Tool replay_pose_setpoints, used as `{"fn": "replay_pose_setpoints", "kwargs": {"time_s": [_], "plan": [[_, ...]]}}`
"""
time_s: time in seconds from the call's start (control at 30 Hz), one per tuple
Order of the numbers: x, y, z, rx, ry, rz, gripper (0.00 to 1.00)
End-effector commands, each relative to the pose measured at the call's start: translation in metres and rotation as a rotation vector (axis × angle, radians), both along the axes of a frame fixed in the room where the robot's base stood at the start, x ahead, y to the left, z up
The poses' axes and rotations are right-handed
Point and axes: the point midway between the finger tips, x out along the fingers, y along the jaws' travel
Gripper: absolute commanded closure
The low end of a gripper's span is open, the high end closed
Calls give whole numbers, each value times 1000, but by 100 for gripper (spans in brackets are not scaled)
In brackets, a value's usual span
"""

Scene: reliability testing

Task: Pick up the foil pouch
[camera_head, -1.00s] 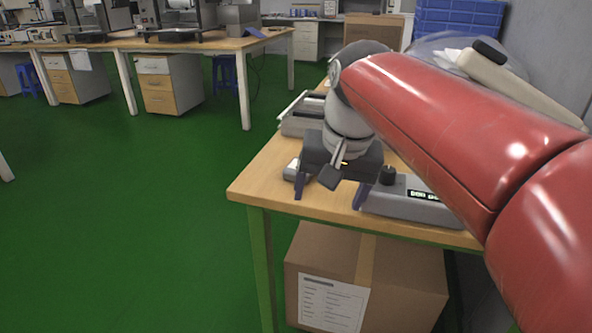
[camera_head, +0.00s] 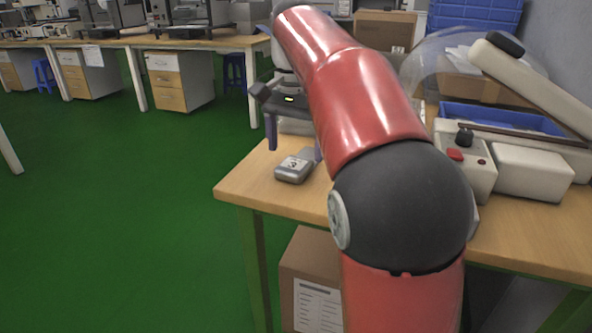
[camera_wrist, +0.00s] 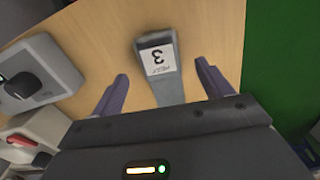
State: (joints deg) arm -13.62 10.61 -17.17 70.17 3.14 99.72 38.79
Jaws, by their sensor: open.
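A small silvery-grey item (camera_head: 295,167) with a white label reading 3 lies flat near the table's left edge. It is the only pouch-like thing I see, but I cannot tell for sure that it is foil. In the wrist view the item (camera_wrist: 170,92) lies between and beyond the fingers, its label upside down. My gripper (camera_head: 295,153) is open and empty, its two purple fingers apart, pointing down by the item. In the wrist view my gripper (camera_wrist: 162,72) has a finger on each side of the item's near part, with no contact visible.
A grey device with a black knob (camera_wrist: 35,77) stands left in the wrist view. A control box with a red button (camera_head: 470,165) and a blue tray (camera_head: 500,117) stand right on the wooden table (camera_head: 245,185). A cardboard box (camera_head: 303,262) is below. Green floor lies left.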

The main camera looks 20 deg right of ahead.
Motion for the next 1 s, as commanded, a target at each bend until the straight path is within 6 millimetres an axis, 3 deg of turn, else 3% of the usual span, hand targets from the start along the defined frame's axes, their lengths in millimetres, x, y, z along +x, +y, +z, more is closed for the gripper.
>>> {"fn": "replay_pose_setpoints", "kwargs": {"time_s": [0.03, 0.2, 0.5, 0.87, 1.0], "plan": [[1, -1, -11, 0, 3, -1, 22], [2, -2, -32, 1, 1, 1, 22], [2, -2, -35, 0, -1, 1, 22], [2, -2, -35, 0, -1, 1, 69], [2, -2, -35, 0, -1, 1, 70]]}}
